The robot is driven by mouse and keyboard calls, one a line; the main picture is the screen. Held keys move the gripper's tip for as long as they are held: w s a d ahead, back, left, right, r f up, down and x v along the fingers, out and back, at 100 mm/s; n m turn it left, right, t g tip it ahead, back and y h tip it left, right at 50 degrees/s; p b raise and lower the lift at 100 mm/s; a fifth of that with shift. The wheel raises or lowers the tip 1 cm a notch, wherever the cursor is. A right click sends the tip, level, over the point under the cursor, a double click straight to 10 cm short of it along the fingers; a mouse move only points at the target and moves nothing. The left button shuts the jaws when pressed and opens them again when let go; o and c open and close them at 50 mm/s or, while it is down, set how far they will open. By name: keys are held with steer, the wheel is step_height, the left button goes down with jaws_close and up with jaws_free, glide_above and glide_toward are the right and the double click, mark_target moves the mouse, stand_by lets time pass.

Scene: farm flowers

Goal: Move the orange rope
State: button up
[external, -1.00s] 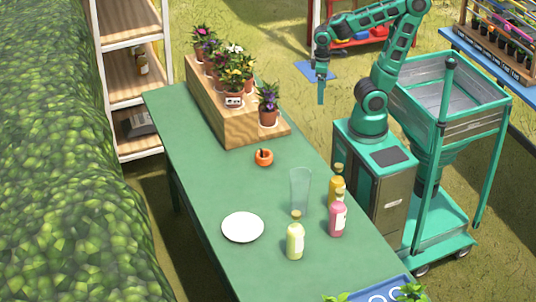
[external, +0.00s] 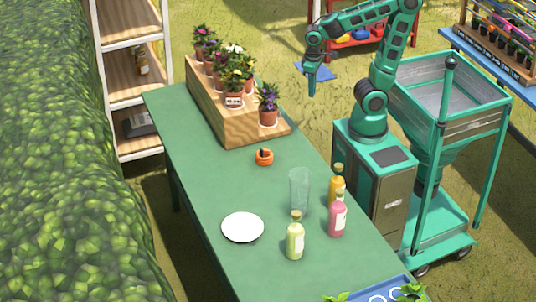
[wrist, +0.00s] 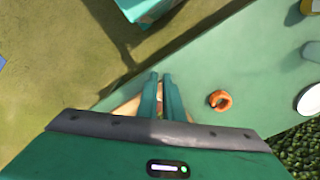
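The orange rope (external: 264,160) is a small coil lying on the green table, in front of the wooden planter stand. It also shows in the wrist view (wrist: 220,100), where it is a ring with a dark centre, to the right of the fingers. My gripper (external: 311,92) hangs in the air beyond the right edge of the table, apart from the rope. In the wrist view my two green fingers (wrist: 160,75) are close together with a narrow gap between them and nothing held.
The wooden stand (external: 230,131) with potted flowers is behind the rope. A clear glass (external: 299,188), an orange bottle (external: 336,190), a pink bottle (external: 338,218), a pale yellow bottle (external: 295,240) and a white plate (external: 243,227) stand in front. The table left of the rope is clear.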

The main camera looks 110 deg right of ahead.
steer(key=w+m, duration=0.1)
steer(key=w, duration=0.3)
steer(key=w+f+m, duration=0.1)
steer(key=w+m, duration=0.1)
steer(key=w, duration=0.2)
steer(key=w+f+m, duration=0.1)
steer(key=w, duration=0.4)
steer(key=shift+a+f+m, duration=0.15)
steer(key=shift+f+m, duration=0.05)
steer(key=shift+m, duration=0.2)
jaws_close()
steer(key=w+a+f+m, duration=0.3)
steer(key=w+f+m, duration=0.25)
steer(key=w, duration=0.65)
steer(key=shift+n, duration=0.35)
step_height(320, 180, down, 11)
steer(key=shift+a+r, duration=0.1)
steer(key=shift+r, duration=0.05)
steer(key=shift+a, duration=0.1)
steer(key=a, duration=2)
steer(key=shift+a, duration=0.15)
steer(key=shift+r, duration=0.15)
